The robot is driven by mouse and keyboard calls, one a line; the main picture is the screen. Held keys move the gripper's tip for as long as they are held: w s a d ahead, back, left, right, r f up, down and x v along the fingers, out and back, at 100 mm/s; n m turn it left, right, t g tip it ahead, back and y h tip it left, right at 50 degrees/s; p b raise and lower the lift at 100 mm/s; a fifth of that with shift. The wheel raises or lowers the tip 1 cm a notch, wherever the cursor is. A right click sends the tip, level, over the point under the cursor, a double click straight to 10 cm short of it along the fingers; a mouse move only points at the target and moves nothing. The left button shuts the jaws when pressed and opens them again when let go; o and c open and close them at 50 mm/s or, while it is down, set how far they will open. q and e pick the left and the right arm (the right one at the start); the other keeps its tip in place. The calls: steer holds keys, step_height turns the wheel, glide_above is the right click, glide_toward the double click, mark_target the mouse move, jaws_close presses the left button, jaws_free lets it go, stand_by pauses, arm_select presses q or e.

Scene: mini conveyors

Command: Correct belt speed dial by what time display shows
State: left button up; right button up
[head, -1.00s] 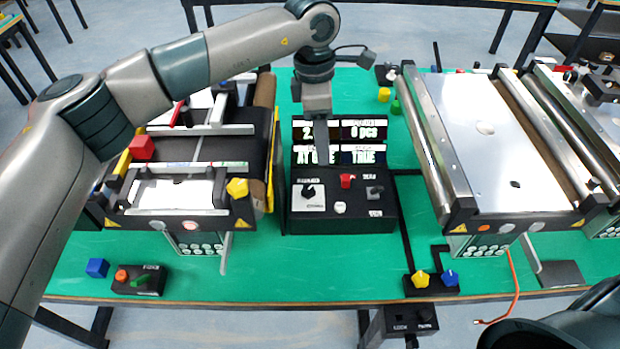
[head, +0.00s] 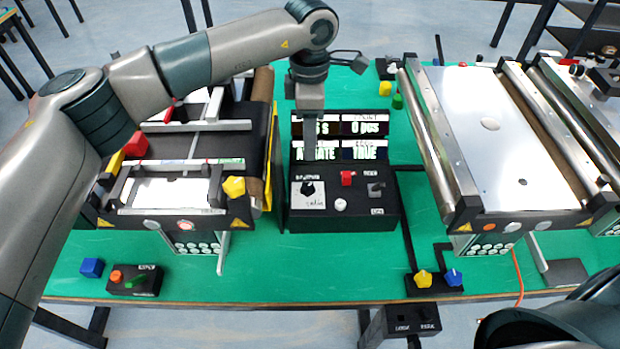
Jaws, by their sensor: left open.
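A black control box (head: 340,216) stands in the middle of the green table. On its sloped top, a black dial (head: 307,188) sits on a white plate, with a red switch (head: 347,178), a white button (head: 340,205) and a black switch (head: 376,190) to its right. Behind it, the display panel (head: 364,128) shows "0 pcs" and "TRUE"; its left fields, a time ending in "s" and "AT GATE", are partly covered by my gripper. My left gripper (head: 309,157) points down just above and behind the dial, apart from it. My right gripper is out of view.
A black-belted conveyor (head: 250,150) stands left of the box, and a conveyor with a white plate (head: 480,110) stands right. A small button box (head: 134,281) and blue cube (head: 92,267) lie front left. Yellow and blue knobs (head: 424,279) sit front right.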

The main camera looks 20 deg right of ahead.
mark_target(310, 186)
arm_select(q)
step_height(310, 186, down, 14)
steer(key=p, duration=0.5)
steer(key=shift+r+p, duration=0.15)
steer(key=shift+p, duration=0.2)
steer(key=shift+f, duration=0.75)
steer(key=c, duration=1.1)
steer(key=shift+o, duration=0.3)
